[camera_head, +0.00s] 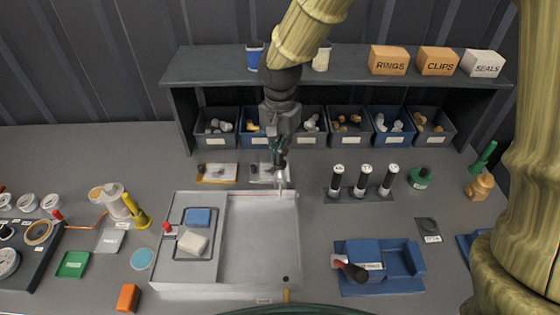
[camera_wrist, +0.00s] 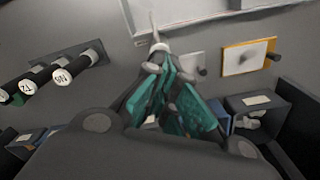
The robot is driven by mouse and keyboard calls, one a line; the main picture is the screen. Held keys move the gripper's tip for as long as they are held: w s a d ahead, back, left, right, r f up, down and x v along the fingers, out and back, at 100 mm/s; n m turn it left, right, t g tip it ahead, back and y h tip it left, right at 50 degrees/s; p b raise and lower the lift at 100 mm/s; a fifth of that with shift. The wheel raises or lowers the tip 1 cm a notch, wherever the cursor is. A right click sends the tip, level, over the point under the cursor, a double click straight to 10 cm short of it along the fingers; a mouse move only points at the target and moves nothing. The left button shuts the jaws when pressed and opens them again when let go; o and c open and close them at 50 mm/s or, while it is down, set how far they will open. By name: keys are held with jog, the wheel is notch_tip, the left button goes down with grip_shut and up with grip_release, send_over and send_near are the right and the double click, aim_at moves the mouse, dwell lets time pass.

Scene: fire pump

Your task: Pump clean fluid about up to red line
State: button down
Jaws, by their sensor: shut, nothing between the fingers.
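My gripper (camera_head: 280,160) hangs over the back edge of the metal tray and is shut and empty. Its green-padded fingers (camera_wrist: 168,80) show in the wrist view. A thin pale spout (camera_head: 281,186) stands just below the fingertips at the tray's back rim. It also shows in the wrist view (camera_wrist: 157,38), close beyond the fingers; I cannot tell whether they touch. A pale cylindrical vessel (camera_head: 117,203) stands left of the tray, with a copper-coloured tube (camera_head: 90,221) and a yellow bottle-like thing (camera_head: 138,212) beside it.
The metal tray (camera_head: 272,288) holds a blue and a cream block on its left side. Several parts bins stand under the dark shelf (camera_head: 215,70) behind my gripper. Black-handled cylinders (camera_head: 362,181) and a blue fixture (camera_head: 408,257) are to the right.

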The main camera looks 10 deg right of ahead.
jog(key=shift+f, duration=0.15)
jog(key=shift+f+b, duration=0.8)
jog(key=shift+f, duration=1.15)
jog(key=shift+r+p, duration=1.75)
jog(key=shift+r, duration=0.05)
jog(key=shift+f, duration=0.3)
